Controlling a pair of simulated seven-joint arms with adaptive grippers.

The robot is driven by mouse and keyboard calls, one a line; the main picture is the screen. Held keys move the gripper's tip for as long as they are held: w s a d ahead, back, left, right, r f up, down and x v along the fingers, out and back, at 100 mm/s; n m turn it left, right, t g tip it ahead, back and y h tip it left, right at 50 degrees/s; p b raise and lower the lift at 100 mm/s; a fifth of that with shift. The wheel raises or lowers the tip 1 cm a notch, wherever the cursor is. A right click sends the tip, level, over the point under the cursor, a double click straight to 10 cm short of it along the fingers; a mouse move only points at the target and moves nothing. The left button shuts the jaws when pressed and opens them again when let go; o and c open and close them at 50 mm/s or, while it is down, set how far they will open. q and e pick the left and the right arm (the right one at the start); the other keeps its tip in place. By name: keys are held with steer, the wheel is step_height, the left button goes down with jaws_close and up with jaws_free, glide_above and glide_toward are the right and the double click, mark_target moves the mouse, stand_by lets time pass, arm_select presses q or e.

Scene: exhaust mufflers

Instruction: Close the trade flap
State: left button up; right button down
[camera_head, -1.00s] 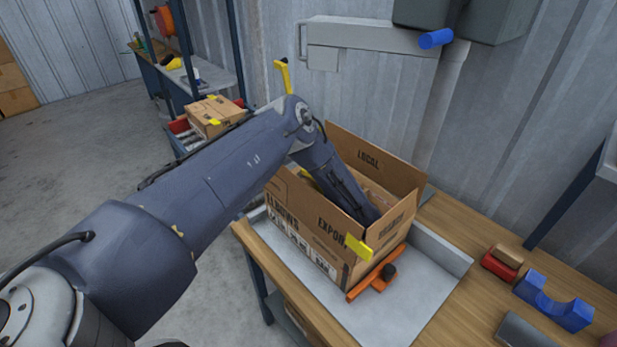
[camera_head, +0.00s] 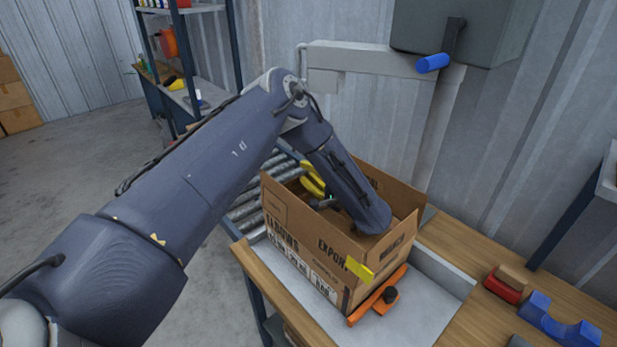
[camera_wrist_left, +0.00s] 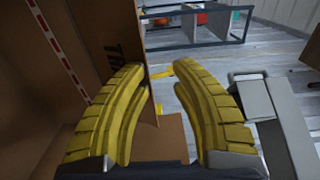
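An open cardboard carton (camera_head: 296,247) stands on a grey tray, with its EXPORT side facing the camera. The trade flap (camera_wrist_left: 113,45), with "TRA" readable, stands up in the left wrist view, beside and partly behind one finger. My left arm reaches over the carton, and its gripper (camera_head: 314,184) is at the carton's left end, partly hidden by the arm. Whether a finger touches the flap I cannot tell. My right gripper is not in view.
A yellow tab (camera_head: 359,270) sticks out at the carton's front right corner, above an orange clamp (camera_head: 376,297). A roller conveyor (camera_head: 249,207) lies left of the carton. Blue (camera_head: 560,322) and red (camera_head: 502,288) blocks lie on the bench at right. A blue-handled crank (camera_head: 433,63) hangs above.

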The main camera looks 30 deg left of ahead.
arm_select(q)
steer(key=shift+c, duration=0.6)
steer(key=shift+n+g, duration=0.5)
steer(key=shift+g, duration=0.1)
jaws_close()
steer(key=w+a+r+n+g+h, duration=0.4)
steer(key=a+r+n+g+h, duration=0.5)
steer(key=n+h, duration=0.95)
steer(key=d+f, duration=0.1)
steer(key=f, duration=0.2)
steer(key=s+d+f+m+t+h, duration=0.1)
steer(key=f, duration=0.2)
steer(key=d+f+t, duration=0.1)
steer(key=f, duration=0.2)
steer(key=shift+s+d+m+h, duration=0.25)
steer(key=shift+s+d, duration=0.1)
steer(key=shift+s, duration=0.05)
steer(key=shift+s+d+f, duration=0.2)
steer(key=shift+d+f, duration=0.05)
steer(key=shift+d, duration=0.35)
